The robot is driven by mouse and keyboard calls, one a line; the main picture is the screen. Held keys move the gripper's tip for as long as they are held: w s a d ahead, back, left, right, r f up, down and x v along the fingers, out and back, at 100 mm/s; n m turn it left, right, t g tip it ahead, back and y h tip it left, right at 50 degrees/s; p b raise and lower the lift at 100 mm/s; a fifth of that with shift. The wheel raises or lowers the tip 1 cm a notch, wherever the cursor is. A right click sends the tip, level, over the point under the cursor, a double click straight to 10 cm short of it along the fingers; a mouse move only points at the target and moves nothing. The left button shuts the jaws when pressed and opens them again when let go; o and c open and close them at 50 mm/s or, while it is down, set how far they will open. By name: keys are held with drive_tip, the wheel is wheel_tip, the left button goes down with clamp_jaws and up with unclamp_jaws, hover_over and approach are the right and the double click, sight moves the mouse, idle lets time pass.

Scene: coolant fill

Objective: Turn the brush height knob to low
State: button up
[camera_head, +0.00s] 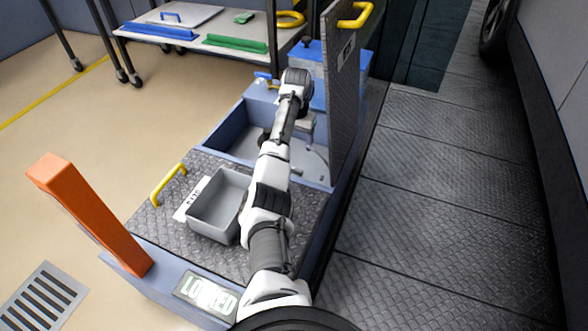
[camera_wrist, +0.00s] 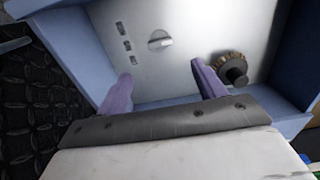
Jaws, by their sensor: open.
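In the wrist view, a small round pale-grey knob (camera_wrist: 160,40) with a raised bar across it sits on a light metal plate (camera_wrist: 190,15). The bar lies roughly level, tilted slightly up to the right. My gripper (camera_wrist: 161,70) is open, its two purple fingers apart and empty. The knob lies beyond the fingertips, roughly between them in the picture, and does not appear to be touched. Small dark marks (camera_wrist: 126,45) run in a column left of the knob; I cannot read them. In the head view, my arm reaches into the open bay and hides the knob.
A dark round part with a brownish toothed rim (camera_wrist: 233,70) stands close to the right finger. Blue walls (camera_wrist: 70,40) enclose the plate. In the head view, a raised hatch (camera_head: 343,90) stands right of my arm, and a grey bin (camera_head: 205,222) sits on the left-hand cover.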

sight(296, 169)
wheel_tip(296, 169, down, 13)
drive_tip(key=b, duration=0.4)
drive_tip(key=shift+r+b, duration=0.2)
drive_tip(key=shift+b, duration=0.15)
drive_tip(key=c, duration=1)
drive_tip(key=shift+r, duration=0.1)
